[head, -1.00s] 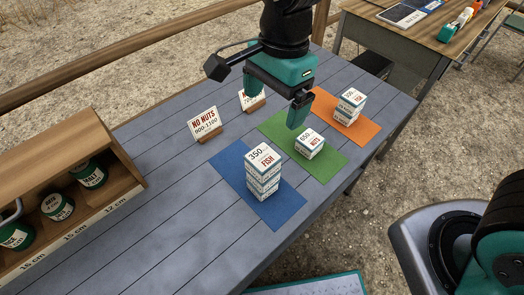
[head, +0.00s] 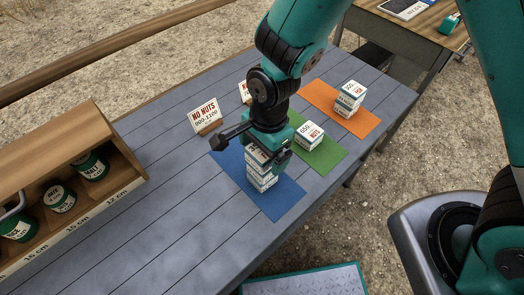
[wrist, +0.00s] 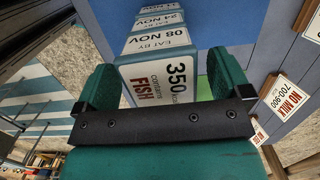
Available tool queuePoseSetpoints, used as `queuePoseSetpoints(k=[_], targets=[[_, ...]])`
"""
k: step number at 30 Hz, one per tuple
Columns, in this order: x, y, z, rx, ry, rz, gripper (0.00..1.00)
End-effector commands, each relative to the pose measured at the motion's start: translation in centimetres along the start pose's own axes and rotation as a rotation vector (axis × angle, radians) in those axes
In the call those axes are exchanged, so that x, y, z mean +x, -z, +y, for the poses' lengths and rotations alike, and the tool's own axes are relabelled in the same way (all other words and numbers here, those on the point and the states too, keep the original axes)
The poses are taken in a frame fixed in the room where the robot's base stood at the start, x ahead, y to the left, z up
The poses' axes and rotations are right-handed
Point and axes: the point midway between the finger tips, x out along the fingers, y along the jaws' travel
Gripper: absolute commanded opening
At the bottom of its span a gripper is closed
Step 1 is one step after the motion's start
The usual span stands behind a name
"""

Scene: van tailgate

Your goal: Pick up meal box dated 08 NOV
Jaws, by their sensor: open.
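The meal box dated 08 NOV (wrist: 150,45) is the top one of a stack on the blue mat (head: 285,205). Its top reads 350 kcal, contains FISH. A box dated 24 NOV (wrist: 150,20) lies directly under it, with more boxes (head: 262,180) below. My gripper (head: 268,153) is over the stack in the head view and hides much of the top box. In the wrist view my gripper (wrist: 162,72) is open, with one finger on either side of the top box. I cannot tell whether either finger touches it.
A nuts box (head: 309,135) sits on the green mat (head: 325,156), close to my gripper. Two stacked boxes (head: 349,97) stand on the orange mat (head: 365,126). A NO NUTS sign (head: 204,115) stands behind. A wooden rack with jars (head: 125,180) is at left; the front table is clear.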

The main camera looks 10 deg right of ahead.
Motion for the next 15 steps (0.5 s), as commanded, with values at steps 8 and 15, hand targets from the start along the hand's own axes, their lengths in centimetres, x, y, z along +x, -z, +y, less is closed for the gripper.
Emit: queuePoseSetpoints(k=[8, 15], targets=[[0.42, 0.01, 0.00, 0.000, 0.000, 0.000, 0.96], [0.40, 0.01, 0.01, 0.000, 0.000, 0.000, 0.41]])
